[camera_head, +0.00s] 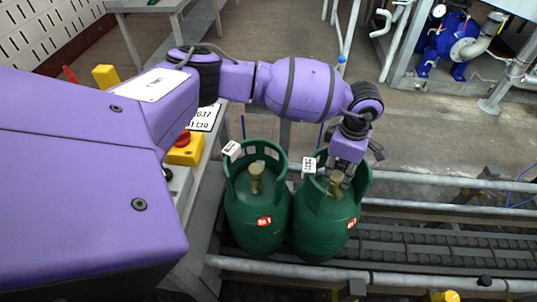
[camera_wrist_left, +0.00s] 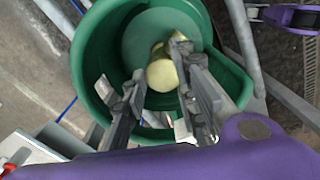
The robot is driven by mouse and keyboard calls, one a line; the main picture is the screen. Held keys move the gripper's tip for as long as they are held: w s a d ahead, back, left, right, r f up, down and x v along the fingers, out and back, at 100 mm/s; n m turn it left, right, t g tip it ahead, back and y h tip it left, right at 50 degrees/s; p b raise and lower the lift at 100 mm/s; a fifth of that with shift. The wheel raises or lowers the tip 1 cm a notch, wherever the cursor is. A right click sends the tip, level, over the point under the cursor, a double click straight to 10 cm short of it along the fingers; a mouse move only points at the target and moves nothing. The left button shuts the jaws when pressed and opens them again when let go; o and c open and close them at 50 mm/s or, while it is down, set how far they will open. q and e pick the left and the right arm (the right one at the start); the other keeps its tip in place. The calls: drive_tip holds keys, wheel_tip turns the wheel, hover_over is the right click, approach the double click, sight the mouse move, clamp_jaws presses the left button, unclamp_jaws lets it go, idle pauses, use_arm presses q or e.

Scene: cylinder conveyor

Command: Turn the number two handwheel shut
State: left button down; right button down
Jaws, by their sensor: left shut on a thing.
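Two green gas cylinders stand side by side on the conveyor: a left one (camera_head: 257,215) and a right one (camera_head: 325,228). Each has a red sticker; the numbers are too small to read surely. A brass valve (camera_head: 255,178) shows in the left collar. My left gripper (camera_head: 341,178) reaches down into the right cylinder's collar, its fingers at the brass valve handwheel (camera_head: 335,190). My right gripper is not in view.
The roller conveyor (camera_head: 430,250) runs off to the right between metal rails (camera_head: 420,284) and is clear there. A yellow box with a red button (camera_head: 184,148) stands at the left. A blue pump (camera_head: 452,42) is at the back right. White tags (camera_head: 308,164) hang on the collars.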

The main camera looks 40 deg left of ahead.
sight(338, 173)
use_arm(q)
drive_tip(key=shift+w+a+r, duration=0.2)
drive_tip(key=shift+w+r, duration=0.2)
drive_tip(key=shift+w, duration=0.05)
drive_tip(key=c, duration=1.5)
unclamp_jaws()
drive_tip(key=shift+f, duration=0.1)
drive_tip(key=shift+c, duration=0.2)
drive_tip(key=shift+s+d+f, duration=0.1)
drive_tip(key=shift+s+f, duration=0.05)
drive_tip(key=shift+s, duration=0.05)
wheel_tip(338, 173, up, 12)
